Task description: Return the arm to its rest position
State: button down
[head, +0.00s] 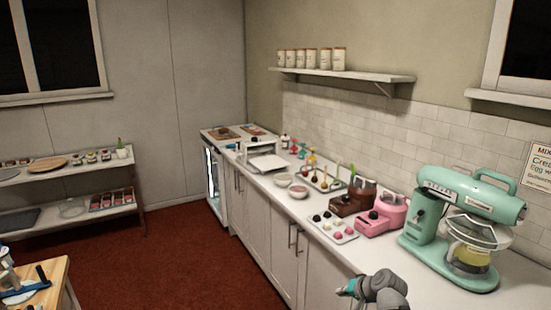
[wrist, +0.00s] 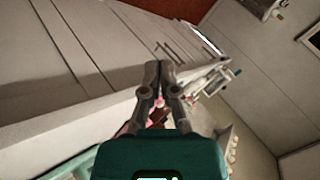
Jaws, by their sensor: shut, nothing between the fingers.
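My gripper (wrist: 158,72) shows in the wrist view, its two grey fingers together at the tips with nothing between them. The teal gripper body fills the bottom middle of that view. In the head view, a grey and teal part of my arm shows at the bottom, right of centre, in front of the counter's front edge. The fingers cannot be made out there. In the wrist view the white cabinet fronts and the counter lie behind the fingers, tilted in the picture.
The white counter (head: 510,285) runs along the right wall. It bears a mint stand mixer (head: 470,205), a pink machine (head: 380,217), a brown machine (head: 350,203) and a tray of small sweets (head: 333,230). Red floor (head: 190,270) is open left of it. A wooden table (head: 50,290) stands lower left.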

jog(key=s+a+f+n+g+h, duration=0.2)
jog(key=s+f+n+g+h, duration=0.2)
jog(key=s+g, duration=0.3)
jog(key=shift+s+a+f+h, duration=0.4)
jog(key=shift+s+f+h, duration=0.3)
jog(key=shift+s, duration=0.9)
dwell(1.0)
